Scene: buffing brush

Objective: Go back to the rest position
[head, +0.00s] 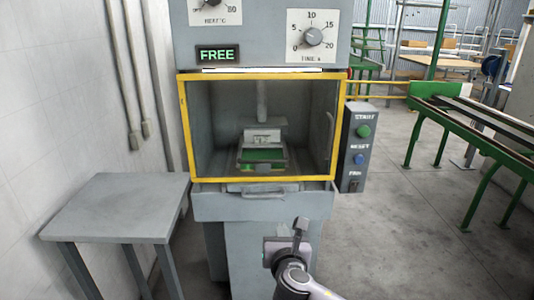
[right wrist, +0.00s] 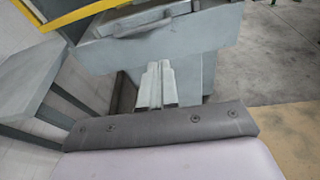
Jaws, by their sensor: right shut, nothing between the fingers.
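My right gripper (head: 300,226) is in front of the grey machine's base, low in the head view. Its fingers are shut together with nothing between them; they also show in the right wrist view (right wrist: 157,86), pointing toward the machine's lower front. The grey machine (head: 213,209) has a yellow-framed chamber (head: 183,130). Inside the chamber, a green piece (head: 263,155) lies in a fixture under a grey press head (head: 262,135). The display (head: 217,54) reads FREE. My left gripper is in neither view.
A bare grey side table (head: 115,205) stands at the left by the white wall. A control box (head: 359,145) with green and blue buttons is at the machine's right. A green-framed conveyor (head: 465,135) stands farther right. Open floor (head: 400,230) lies between.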

